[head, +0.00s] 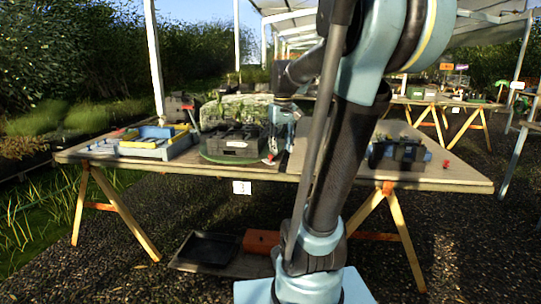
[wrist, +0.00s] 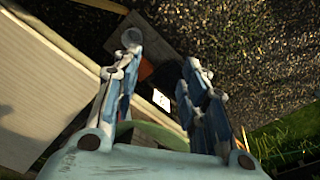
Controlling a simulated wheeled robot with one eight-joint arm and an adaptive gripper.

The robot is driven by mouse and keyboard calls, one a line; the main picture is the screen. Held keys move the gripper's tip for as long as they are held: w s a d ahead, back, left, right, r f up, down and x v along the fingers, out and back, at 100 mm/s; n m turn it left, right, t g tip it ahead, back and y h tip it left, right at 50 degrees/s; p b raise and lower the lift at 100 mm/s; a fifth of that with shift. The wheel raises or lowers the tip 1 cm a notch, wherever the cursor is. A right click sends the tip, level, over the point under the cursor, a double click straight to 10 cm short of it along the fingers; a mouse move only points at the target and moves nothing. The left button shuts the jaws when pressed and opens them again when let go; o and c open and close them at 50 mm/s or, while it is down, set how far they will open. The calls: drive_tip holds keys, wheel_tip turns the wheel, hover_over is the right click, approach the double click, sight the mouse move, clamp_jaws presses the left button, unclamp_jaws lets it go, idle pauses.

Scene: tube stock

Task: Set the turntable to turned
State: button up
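The turntable (head: 215,159) is a round green disc on the table, left of the middle in the head view. A dark crate (head: 234,144) with plants stands on it and hides most of its top. A small red and white piece (head: 269,159) shows at its right front edge. My gripper (head: 279,146) points down at the right side of the turntable. In the wrist view my gripper (wrist: 160,58) has its two blue fingers spread with nothing seen between the tips. Part of the green disc (wrist: 165,136) shows between the finger bases. Whether a finger touches the disc I cannot tell.
The wooden table (head: 330,175) stands on trestles. A blue tray (head: 155,147) with yellow items lies left, and a dark crate (head: 399,152) stands right. A small red object (head: 446,164) lies near the right end. A black tray (head: 208,249) lies below.

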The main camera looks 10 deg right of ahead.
drive_tip(key=w+r+n+g, duration=0.1)
drive_tip(key=w+r, duration=0.1)
drive_tip(key=w, duration=1)
drive_tip(key=w+r+n, duration=0.2)
drive_tip(key=w+r, duration=0.1)
drive_tip(key=w, duration=0.9)
wheel_tip(320, 180, down, 17)
drive_tip(key=shift+r, duration=0.1)
clamp_jaws()
